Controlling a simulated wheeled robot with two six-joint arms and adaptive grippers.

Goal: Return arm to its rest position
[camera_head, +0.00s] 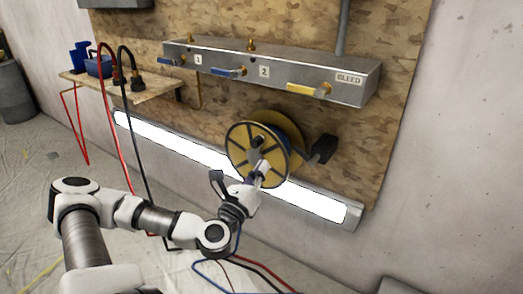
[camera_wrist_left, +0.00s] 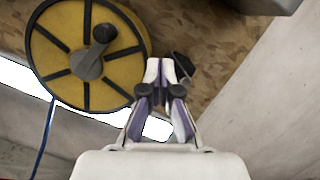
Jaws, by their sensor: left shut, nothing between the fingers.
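My left arm comes in from the left in the head view, reaching toward the board on the wall. My left gripper (camera_head: 262,168) is shut and empty, and it overlaps the front of a yellow and black reel (camera_head: 241,136) in that view. In the left wrist view the gripper (camera_wrist_left: 160,66) has its fingertips together beside the right edge of the reel (camera_wrist_left: 60,32). The reel's grey hub and dark crank knob show there. I cannot tell whether the fingers touch the reel. My right gripper is not in view.
A metal manifold (camera_head: 270,72) with blue and yellow valve handles is above the reel. A bright light strip (camera_head: 310,198) runs below it. A wooden shelf (camera_head: 150,92) with red and black hoses is at left. Blue, red and black lines lie on the sheeted floor (camera_head: 30,190).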

